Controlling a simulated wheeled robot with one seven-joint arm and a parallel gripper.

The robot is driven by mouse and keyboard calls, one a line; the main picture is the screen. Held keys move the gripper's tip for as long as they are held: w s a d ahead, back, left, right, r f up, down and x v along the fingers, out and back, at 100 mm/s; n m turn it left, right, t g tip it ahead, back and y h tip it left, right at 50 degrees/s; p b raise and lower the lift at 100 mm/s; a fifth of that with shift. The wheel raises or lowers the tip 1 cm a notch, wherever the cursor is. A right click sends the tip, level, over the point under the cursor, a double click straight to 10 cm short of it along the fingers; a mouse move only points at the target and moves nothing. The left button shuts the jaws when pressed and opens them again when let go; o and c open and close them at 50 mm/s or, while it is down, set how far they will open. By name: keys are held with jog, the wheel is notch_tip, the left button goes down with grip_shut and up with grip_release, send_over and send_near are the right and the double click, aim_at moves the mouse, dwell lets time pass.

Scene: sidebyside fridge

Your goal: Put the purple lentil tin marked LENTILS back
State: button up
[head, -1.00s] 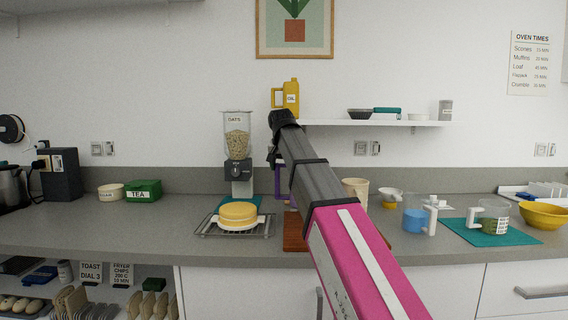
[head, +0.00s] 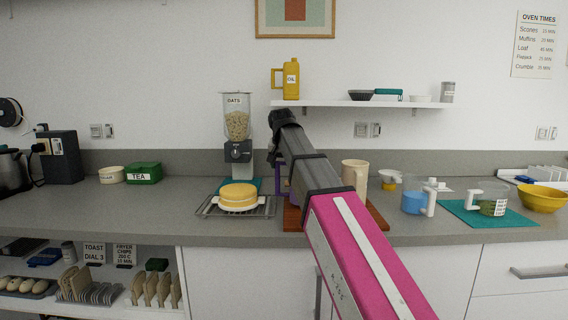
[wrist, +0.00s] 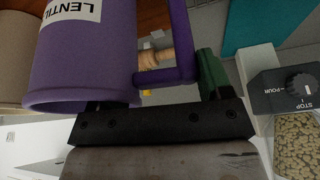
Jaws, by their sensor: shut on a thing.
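The purple lentil tin (wrist: 85,55) fills the upper left of the wrist view, with its white label reading LENTIL and the end cut off. Its purple loop handle (wrist: 178,45) stands out on the right side. My gripper (wrist: 165,110) is shut on the tin at its handle; the exact contact is partly hidden by the dark gripper body. In the head view only a purple strip of the tin (head: 281,178) shows left of my arm, which hides the rest. It shows over the wooden board; whether it touches it I cannot tell.
The oats dispenser (head: 237,125) and a yellow cake on a wire rack (head: 262,209) stand left of my arm. A cream jug (head: 354,176) stands close on the right of my arm.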

jog(key=shift+f, duration=0.7)
dwell(0.5)
jog(key=o, duration=1.7)
jog(key=shift+c, duration=0.2)
jog(key=v, duration=1)
jog(key=shift+s+r, duration=0.2)
jog(key=shift+r, duration=0.15)
